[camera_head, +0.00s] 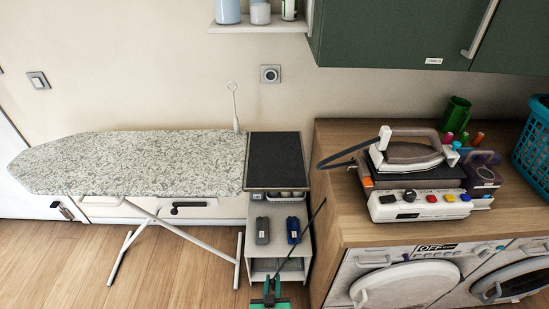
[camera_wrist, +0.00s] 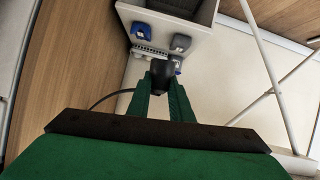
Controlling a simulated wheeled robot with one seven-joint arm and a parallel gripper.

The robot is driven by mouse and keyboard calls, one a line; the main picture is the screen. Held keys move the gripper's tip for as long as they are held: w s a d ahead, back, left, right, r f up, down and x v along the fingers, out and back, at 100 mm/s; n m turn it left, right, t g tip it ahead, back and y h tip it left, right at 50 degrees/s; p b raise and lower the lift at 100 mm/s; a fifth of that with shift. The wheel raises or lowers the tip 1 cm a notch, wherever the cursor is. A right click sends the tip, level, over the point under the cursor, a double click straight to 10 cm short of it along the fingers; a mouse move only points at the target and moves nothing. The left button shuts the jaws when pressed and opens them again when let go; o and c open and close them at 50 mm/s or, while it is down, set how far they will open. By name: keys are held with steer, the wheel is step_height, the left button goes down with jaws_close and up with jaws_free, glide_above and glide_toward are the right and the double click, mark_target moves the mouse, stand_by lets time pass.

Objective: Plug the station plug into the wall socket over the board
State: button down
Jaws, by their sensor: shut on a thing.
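My gripper (camera_head: 268,290) is low at the bottom middle of the head view, in front of the small shelf unit. In the wrist view my green gripper fingers (camera_wrist: 163,98) are shut on the black station plug (camera_wrist: 162,74). A thin dark cable (camera_wrist: 112,94) runs left from it. The wall socket (camera_head: 270,74) is on the wall above the ironing board (camera_head: 140,165), past its right end and well above my gripper. The steam station (camera_head: 418,206) with the iron (camera_head: 412,150) sits on the wooden counter. The plug's pins cannot be made out.
The shelf unit (camera_head: 290,270) stands under the board's dark right-end pad (camera_head: 274,160) and holds a grey and a blue item. A white wand (camera_head: 234,108) stands near the board's back edge. A wall shelf (camera_head: 258,28) and green cabinets (camera_head: 395,35) hang above. Washing machines are at right.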

steer(key=shift+n+g+h, duration=0.5)
steer(key=shift+n, duration=0.1)
steer(key=shift+w+r+n+h, duration=0.1)
steer(key=shift+n+h, duration=0.2)
